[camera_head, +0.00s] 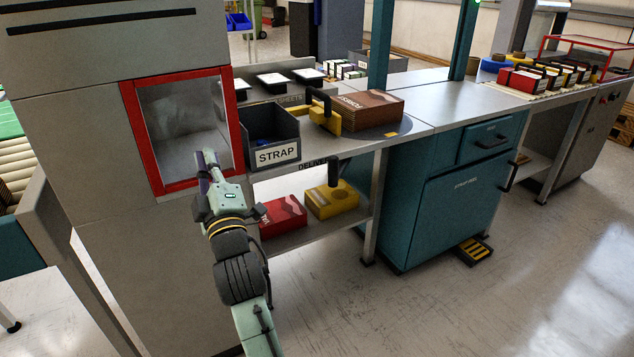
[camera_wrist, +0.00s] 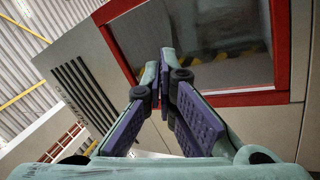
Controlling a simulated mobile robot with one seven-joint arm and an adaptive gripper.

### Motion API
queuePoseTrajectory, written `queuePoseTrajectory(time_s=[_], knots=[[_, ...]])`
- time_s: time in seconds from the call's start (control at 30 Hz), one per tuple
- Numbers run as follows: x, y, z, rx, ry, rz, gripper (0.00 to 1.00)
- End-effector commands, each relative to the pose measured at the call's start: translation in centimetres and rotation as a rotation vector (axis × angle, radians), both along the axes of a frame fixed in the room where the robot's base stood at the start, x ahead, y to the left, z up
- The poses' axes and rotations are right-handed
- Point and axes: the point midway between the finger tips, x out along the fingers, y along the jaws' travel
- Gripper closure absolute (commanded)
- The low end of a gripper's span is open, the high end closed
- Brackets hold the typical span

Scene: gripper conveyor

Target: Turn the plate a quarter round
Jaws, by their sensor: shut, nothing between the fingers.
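A round grey plate (camera_head: 402,126) is set in the bench top. A brown bundle of flat cartons (camera_head: 366,110) stands on it, with lettering on its near side, and hides most of the plate. A yellow mark (camera_head: 391,134) shows on the plate's near right edge. My gripper (camera_head: 207,158) is well to the left of the plate, in front of the red-framed window. Its fingers are together and empty in the wrist view (camera_wrist: 166,62). The plate is not in the wrist view.
A red-framed window (camera_head: 187,128) is in the grey cabinet at left. A bin marked STRAP (camera_head: 277,155) and a yellow tool with a black handle (camera_head: 325,118) stand between my gripper and the bundle. A red carton (camera_head: 283,216) and a yellow box (camera_head: 332,200) sit on the lower shelf.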

Motion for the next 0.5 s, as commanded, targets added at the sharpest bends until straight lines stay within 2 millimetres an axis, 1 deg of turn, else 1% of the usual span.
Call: queuePoseTrajectory(time_s=[0.03,0.07,0.1,0.2,0.3,0.33,0.4,0.5], knots=[[2.3,-3.1,-2.9,-0.083,0.045,-0.097,1.0],[3.4,-4.6,-4.4,-0.134,0.069,-0.147,1.0],[4.5,-6.7,-6.3,-0.197,0.1,-0.205,1.0],[6.5,-11.1,-10.5,-0.332,0.173,-0.32,1.0],[7.4,-14.4,-13.4,-0.429,0.229,-0.392,1.0],[7.6,-15.1,-14.1,-0.451,0.243,-0.406,1.0],[7.8,-16.4,-15.3,-0.488,0.266,-0.43,1.0],[7.9,-17.1,-16.0,-0.513,0.281,-0.445,1.0]])
